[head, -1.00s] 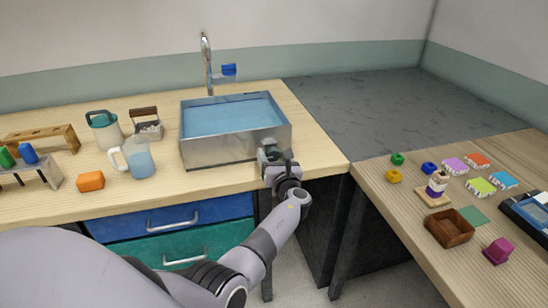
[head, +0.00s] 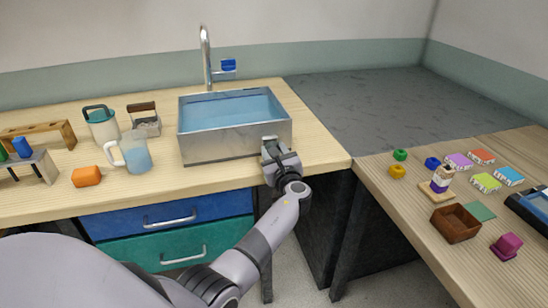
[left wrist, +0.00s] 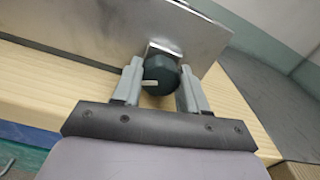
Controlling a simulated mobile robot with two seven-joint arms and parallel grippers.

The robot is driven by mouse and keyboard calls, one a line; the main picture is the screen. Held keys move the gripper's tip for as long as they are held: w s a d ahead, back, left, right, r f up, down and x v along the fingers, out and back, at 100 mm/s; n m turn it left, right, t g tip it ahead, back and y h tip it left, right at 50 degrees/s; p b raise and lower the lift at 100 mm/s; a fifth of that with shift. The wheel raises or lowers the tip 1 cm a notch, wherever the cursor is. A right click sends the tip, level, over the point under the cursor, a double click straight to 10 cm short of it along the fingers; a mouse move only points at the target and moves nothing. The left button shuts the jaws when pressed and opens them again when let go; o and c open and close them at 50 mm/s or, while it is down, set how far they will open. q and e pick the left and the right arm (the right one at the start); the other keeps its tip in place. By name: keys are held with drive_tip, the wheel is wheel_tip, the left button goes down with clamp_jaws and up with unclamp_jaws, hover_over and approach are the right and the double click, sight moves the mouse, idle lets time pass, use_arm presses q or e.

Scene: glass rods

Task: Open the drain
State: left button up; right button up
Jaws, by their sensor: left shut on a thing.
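The metal sink (head: 215,148) stands on the wooden counter and holds blue water (head: 230,110). In the left wrist view, a round dark green drain knob (left wrist: 165,70) sticks out from the sink's outer wall (left wrist: 100,25). A pale mark on the knob lies nearly level, toward its left side. My left gripper (head: 270,146) is at the sink's front right corner, and it shows in the wrist view (left wrist: 161,78) with one finger on each side of the knob, shut on it. In the head view the gripper hides the knob. My right gripper is not in view.
A tap (head: 206,55) rises behind the sink. A pitcher (head: 135,152), an orange block (head: 87,177) and a kettle (head: 101,124) stand left of it. Drawers (head: 165,215) are below. The right table (head: 400,195) carries small blocks and a brown box (head: 456,224).

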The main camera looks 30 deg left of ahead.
use_arm(q)
drive_tip(key=n+b, duration=0.1)
drive_tip(key=n, duration=0.1)
drive_tip(key=n+b, duration=0.3)
drive_tip(key=shift+f+n, duration=0.25)
drive_tip(key=shift+n, duration=0.15)
drive_tip(key=shift+n+b, duration=0.8)
drive_tip(key=shift+b, duration=0.25)
drive_tip(key=n+b, duration=0.2)
drive_tip(key=shift+n, duration=0.3)
drive_tip(key=shift+n+b, duration=1.05)
drive_tip(key=shift+n, duration=0.05)
drive_tip(key=shift+r+n+b, duration=0.1)
drive_tip(key=shift+n+b, duration=0.5)
drive_tip(key=shift+n, duration=0.2)
drive_tip(key=o, duration=1.1)
drive_tip(key=shift+r, duration=0.1)
drive_tip(key=shift+c, duration=0.2)
